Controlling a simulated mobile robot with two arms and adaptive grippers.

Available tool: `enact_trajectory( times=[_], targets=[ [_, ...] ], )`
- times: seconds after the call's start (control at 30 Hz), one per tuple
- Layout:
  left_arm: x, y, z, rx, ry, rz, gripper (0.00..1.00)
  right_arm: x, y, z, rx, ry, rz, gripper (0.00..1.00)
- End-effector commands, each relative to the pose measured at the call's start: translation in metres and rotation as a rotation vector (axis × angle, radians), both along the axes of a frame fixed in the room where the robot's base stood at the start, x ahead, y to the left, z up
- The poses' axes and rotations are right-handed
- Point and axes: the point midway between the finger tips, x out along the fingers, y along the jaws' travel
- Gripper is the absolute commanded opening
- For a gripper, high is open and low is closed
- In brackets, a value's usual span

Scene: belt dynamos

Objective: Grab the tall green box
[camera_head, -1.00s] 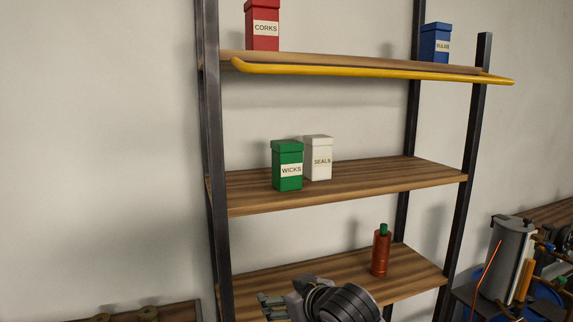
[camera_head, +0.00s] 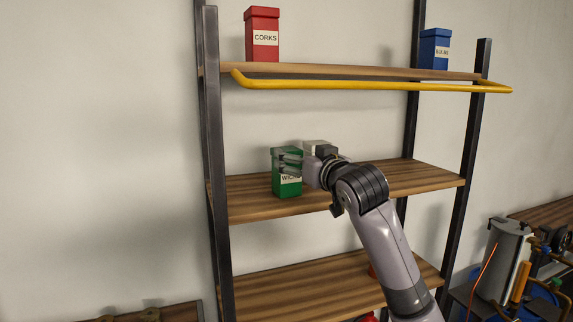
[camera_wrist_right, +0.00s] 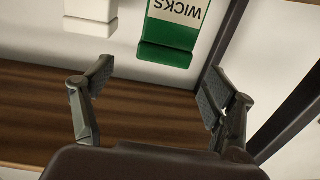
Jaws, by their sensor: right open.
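The tall green box (camera_head: 285,190), labelled WICKS, stands upright on the middle shelf. My right gripper (camera_head: 287,164) is in front of its upper part in the head view, its fingers overlapping the box. In the right wrist view the green box (camera_wrist_right: 172,30) appears upside down beyond the fingertips, toward the right finger. The right gripper (camera_wrist_right: 158,68) is open and empty, with a gap to the box. My left gripper is not in view.
A white box (camera_head: 316,144) stands right beside the green one, mostly hidden by my gripper; it also shows in the wrist view (camera_wrist_right: 90,12). A yellow rail (camera_head: 370,86) fronts the upper shelf, which holds red (camera_head: 262,35) and blue (camera_head: 434,48) boxes. Dark posts (camera_head: 213,160) frame the shelves.

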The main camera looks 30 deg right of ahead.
Motion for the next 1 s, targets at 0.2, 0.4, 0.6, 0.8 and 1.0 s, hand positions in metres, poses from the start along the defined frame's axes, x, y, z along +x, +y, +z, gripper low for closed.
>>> enact_trajectory(
  times=[0.2,0.4,0.6,0.8,1.0],
  targets=[
    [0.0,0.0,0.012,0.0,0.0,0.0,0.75,0.026,-0.004,0.001,-0.001,0.001,0.001,0.78],
    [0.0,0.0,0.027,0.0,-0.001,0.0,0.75,0.042,-0.006,0.004,0.001,0.003,0.0,0.78],
    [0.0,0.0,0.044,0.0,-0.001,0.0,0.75,0.071,-0.009,0.003,0.001,0.002,0.0,0.78],
    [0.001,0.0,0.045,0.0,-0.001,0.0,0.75,0.08,-0.011,0.0,-0.001,0.0,0.0,0.78],
    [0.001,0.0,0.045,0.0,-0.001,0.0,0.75,0.079,-0.011,-0.001,-0.001,0.0,0.0,0.74]
  ],
)
